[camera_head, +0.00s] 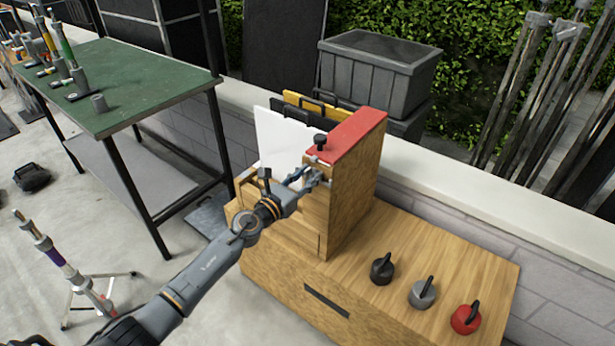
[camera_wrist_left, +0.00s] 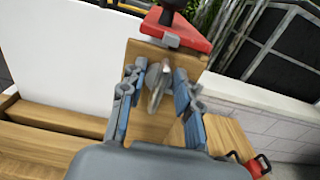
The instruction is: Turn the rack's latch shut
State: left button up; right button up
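The wooden rack (camera_head: 352,185) has a red top (camera_head: 352,132) with a black knob (camera_head: 320,141), and stands on a wooden cabinet. In the left wrist view, a small grey metal latch piece (camera_wrist_left: 156,88) sits on the rack's wooden end face, below the red top (camera_wrist_left: 180,32). My left gripper (camera_head: 310,178) is at that end face. Its two blue-padded fingers (camera_wrist_left: 155,98) are spread, one on each side of the latch piece, with visible gaps. Contact cannot be made out. In the head view the gripper hides most of the latch. My right gripper is not in view.
White, yellow and black panels (camera_head: 275,138) stand in the rack left of the end post. Black, grey and red handled weights (camera_head: 422,293) sit on the cabinet top (camera_head: 440,250). A green table (camera_head: 130,85) is at left, grey bins (camera_head: 375,70) behind.

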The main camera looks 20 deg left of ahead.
pick_arm(q)
grip_shut()
jog(key=shift+n, duration=0.4)
jog(key=n, duration=0.4)
jog(key=shift+a+p, duration=0.1)
jog(key=shift+p, duration=0.2)
jog(key=n, duration=0.4)
jog(key=shift+a+f+n+p, duration=0.1)
jog(key=shift+n+p, duration=0.2)
jog(key=shift+p, duration=0.05)
jog(key=n+p, duration=0.1)
jog(key=n, duration=0.3)
jog(key=shift+a+f, duration=0.1)
jog(key=n, duration=0.4)
jog(key=shift+f+p, duration=0.15)
jog(key=shift+p, duration=0.25)
jog(key=shift+n, duration=0.4)
